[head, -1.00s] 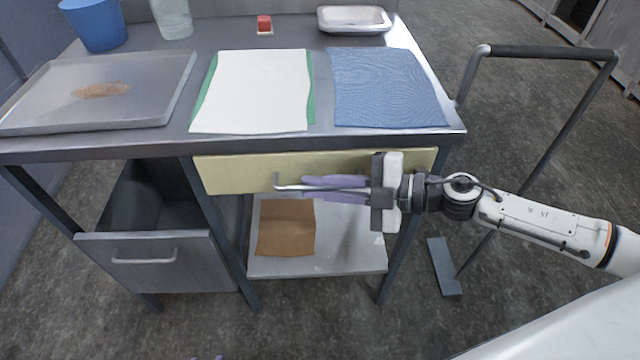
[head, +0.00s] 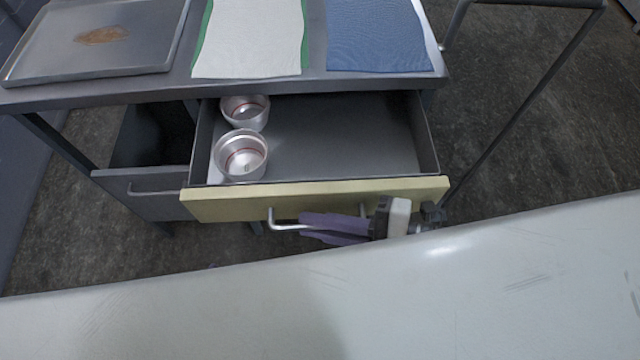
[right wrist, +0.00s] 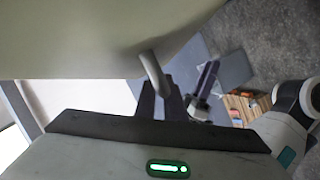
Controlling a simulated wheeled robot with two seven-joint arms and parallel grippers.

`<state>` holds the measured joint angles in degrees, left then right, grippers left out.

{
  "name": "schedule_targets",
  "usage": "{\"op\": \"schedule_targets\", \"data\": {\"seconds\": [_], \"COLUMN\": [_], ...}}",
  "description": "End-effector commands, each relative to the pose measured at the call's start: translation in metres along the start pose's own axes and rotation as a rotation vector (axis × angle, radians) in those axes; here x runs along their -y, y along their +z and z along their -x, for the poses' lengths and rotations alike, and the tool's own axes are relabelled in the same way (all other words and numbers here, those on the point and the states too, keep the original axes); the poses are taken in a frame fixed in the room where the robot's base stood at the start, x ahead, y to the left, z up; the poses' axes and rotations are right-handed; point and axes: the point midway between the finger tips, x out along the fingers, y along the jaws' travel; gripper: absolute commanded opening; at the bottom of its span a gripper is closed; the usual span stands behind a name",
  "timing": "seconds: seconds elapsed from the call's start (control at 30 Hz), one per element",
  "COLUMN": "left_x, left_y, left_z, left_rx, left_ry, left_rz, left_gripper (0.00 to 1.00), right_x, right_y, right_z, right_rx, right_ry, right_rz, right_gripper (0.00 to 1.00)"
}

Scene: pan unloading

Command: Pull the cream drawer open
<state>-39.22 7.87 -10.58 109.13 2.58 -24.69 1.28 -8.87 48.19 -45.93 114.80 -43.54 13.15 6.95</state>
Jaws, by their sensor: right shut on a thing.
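The cream drawer (head: 230,207) stands well open below the worktop, with its grey inside showing. Two silver metal cups (head: 241,156) are in it at the left, one behind the other. My right gripper (head: 310,228) is shut on the drawer's bar handle (head: 284,225), its purple fingers at the handle. In the right wrist view the handle (right wrist: 155,73) comes down from the cream front to the dark fingers (right wrist: 168,103). My left gripper is not in the head view.
A tray (head: 60,75) with a brown patch, a white cloth (head: 250,40) over a green one, and a blue cloth (head: 378,38) lie on the worktop. A grey drawer (head: 140,188) at the left is partly open. A pale surface of my own body fills the foreground.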

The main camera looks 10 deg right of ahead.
Motion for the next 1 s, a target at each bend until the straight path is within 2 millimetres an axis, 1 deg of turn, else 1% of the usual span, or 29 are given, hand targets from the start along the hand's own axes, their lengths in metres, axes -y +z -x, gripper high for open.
{"op": "schedule_targets", "data": {"seconds": [0.03,0.1,0.3,0.5,0.83,0.87,0.9,1.0], "left_x": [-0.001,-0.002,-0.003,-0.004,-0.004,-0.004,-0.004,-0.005], "left_y": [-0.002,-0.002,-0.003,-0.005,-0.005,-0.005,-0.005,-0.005], "left_z": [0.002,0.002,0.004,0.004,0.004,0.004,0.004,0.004], "left_rx": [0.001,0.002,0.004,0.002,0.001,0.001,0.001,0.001], "left_ry": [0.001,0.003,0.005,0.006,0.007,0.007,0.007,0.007], "left_rz": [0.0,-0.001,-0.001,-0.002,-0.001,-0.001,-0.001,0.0], "left_gripper": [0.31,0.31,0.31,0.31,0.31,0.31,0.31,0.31], "right_x": [0.005,0.01,0.02,0.024,0.024,0.024,0.024,0.024], "right_y": [-0.008,-0.015,-0.028,-0.033,-0.034,-0.034,-0.034,-0.034], "right_z": [0.003,0.006,0.011,0.013,0.013,0.013,0.013,0.013], "right_rx": [-0.001,-0.001,-0.001,-0.001,-0.001,-0.001,-0.001,-0.001], "right_ry": [-0.001,0.0,0.001,0.001,0.001,0.001,0.001,0.001], "right_rz": [-0.003,-0.003,-0.001,0.002,0.002,0.002,0.002,0.002], "right_gripper": [0.0,0.0,0.0,0.0,0.0,0.13,0.17,0.17]}}
